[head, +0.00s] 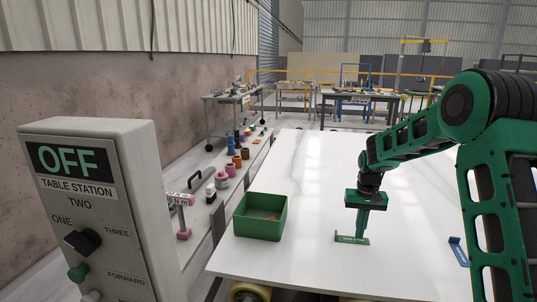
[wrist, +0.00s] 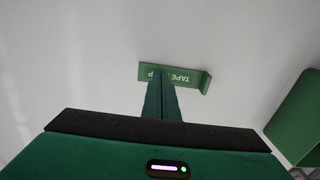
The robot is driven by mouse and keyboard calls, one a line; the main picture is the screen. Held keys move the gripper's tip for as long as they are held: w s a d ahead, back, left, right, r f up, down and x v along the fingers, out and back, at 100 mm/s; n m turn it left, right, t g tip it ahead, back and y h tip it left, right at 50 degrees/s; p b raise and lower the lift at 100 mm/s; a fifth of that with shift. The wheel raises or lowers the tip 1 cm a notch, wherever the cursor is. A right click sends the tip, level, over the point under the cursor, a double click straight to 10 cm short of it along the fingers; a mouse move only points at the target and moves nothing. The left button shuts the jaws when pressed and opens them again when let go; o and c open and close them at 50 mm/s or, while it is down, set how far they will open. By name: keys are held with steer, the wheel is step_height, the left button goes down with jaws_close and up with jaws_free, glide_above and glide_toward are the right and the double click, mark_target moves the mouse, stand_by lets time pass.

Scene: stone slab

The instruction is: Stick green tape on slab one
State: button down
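The green tape (head: 352,240) is a short labelled strip with one upturned end. It lies flat on, or just above, the large white slab (head: 300,180), near its front edge; I cannot tell if it is stuck. In the wrist view the tape (wrist: 190,76) shows upside-down lettering, "TAPE" and a "P", with the middle hidden by my fingers. My gripper (head: 359,235) points straight down at the tape. Its fingers (wrist: 162,80) are together, tips over the tape's middle; no tape shows between them. Which slab carries the number one is not visible.
A green open bin (head: 260,234) with small orange items stands left of the tape. A blue strip (head: 458,251) lies to the right. A control box (head: 95,205) reading "OFF TABLE STATION" stands at the left front. Much of the slab behind is clear.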

steer(key=shift+s+f, duration=0.15)
steer(key=shift+f, duration=0.6)
stand_by(1.7)
steer(key=shift+r, duration=0.1)
steer(key=shift+r, duration=3.55)
